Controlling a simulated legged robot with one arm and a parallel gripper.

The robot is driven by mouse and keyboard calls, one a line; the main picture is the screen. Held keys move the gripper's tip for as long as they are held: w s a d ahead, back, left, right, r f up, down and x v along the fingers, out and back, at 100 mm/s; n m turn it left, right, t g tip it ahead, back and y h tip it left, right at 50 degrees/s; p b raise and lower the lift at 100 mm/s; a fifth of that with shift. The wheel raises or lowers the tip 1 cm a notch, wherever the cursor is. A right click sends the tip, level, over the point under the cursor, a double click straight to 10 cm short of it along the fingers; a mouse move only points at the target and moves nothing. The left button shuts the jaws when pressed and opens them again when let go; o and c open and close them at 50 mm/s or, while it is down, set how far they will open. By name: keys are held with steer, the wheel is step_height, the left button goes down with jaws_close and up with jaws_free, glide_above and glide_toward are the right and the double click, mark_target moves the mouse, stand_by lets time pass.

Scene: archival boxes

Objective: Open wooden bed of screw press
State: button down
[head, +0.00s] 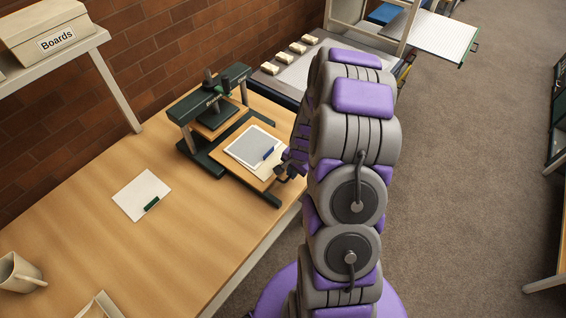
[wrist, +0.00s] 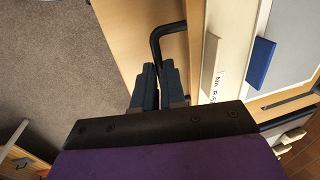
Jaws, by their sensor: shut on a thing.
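The dark green screw press (head: 181,113) stands on the wooden table near the brick wall. Its wooden bed (head: 236,171) reaches out from under the frame toward my arm. A grey sheet (head: 250,143) with a blue tab (head: 268,153) lies on the bed over paler sheets. My gripper (head: 284,172) is at the bed's near right edge, partly hidden by my arm. In the wrist view my gripper (wrist: 158,88) is shut on a bent black handle (wrist: 168,29). The blue tab also shows there (wrist: 261,62).
A white sheet with a green tab (head: 142,194) lies on the table (head: 196,236), left of the press. A mug (head: 19,273) stands at the lower left. A Boards box (head: 45,30) sits on a shelf. Carpeted floor (head: 450,190) is open at the right.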

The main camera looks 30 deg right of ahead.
steer(key=shift+s+d, duration=0.4)
steer(key=shift+s, duration=0.4)
steer(key=c, duration=1.2)
jaws_free()
steer(key=shift+r, duration=0.1)
steer(key=s+d+r+p, duration=0.1)
steer(key=s+r+p, duration=0.2)
steer(key=r, duration=1.3)
steer(key=shift+d+r, duration=0.15)
steer(key=shift+r, duration=0.25)
